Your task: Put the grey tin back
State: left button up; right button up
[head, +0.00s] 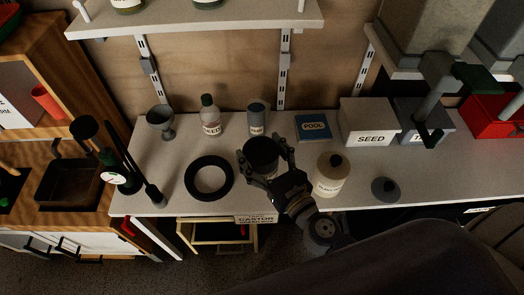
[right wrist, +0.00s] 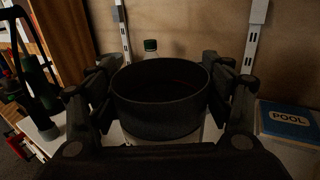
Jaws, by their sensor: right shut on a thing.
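My right gripper (head: 262,168) is shut on a dark grey, open-topped round tin (head: 262,151). In the right wrist view, the fingers of the right gripper (right wrist: 160,100) sit on both sides of the tin (right wrist: 158,118), which is upright with its mouth up. A pale surface shows under its dark wall; I cannot tell whether this is a label or the worktop. The tin is over the front middle of the worktop (head: 300,185); whether it touches is unclear. Another grey cylinder (head: 257,117) with a label stands behind. My left gripper is not in view.
A black ring (head: 208,177) lies left of the tin. A cream bottle (head: 331,176) and a dark lid-like disc (head: 385,189) are to the right. A shelf (head: 200,21) hangs above.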

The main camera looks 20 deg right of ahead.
jog(key=shift+f, duration=0.1)
jog(key=shift+f+b, duration=0.2)
jog(key=shift+b, duration=0.15)
notch_tip(320, 180, down, 4)
jog(key=b, duration=0.4)
jog(key=shift+f, duration=0.25)
notch_tip(320, 180, down, 2)
jog(key=b, duration=0.2)
jog(key=shift+f+b, duration=0.25)
jog(key=shift+b, duration=0.15)
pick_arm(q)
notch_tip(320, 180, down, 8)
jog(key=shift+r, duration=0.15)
pick_arm(e)
jog(key=shift+f, duration=0.1)
pick_arm(q)
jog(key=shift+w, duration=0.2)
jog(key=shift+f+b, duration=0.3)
jog(key=shift+b, duration=0.15)
pick_arm(e)
jog(key=shift+f, duration=0.4)
jog(key=o, duration=1.5)
jog(key=shift+r, duration=0.1)
jog(key=shift+c, duration=0.2)
jog(key=shift+o, duration=0.7)
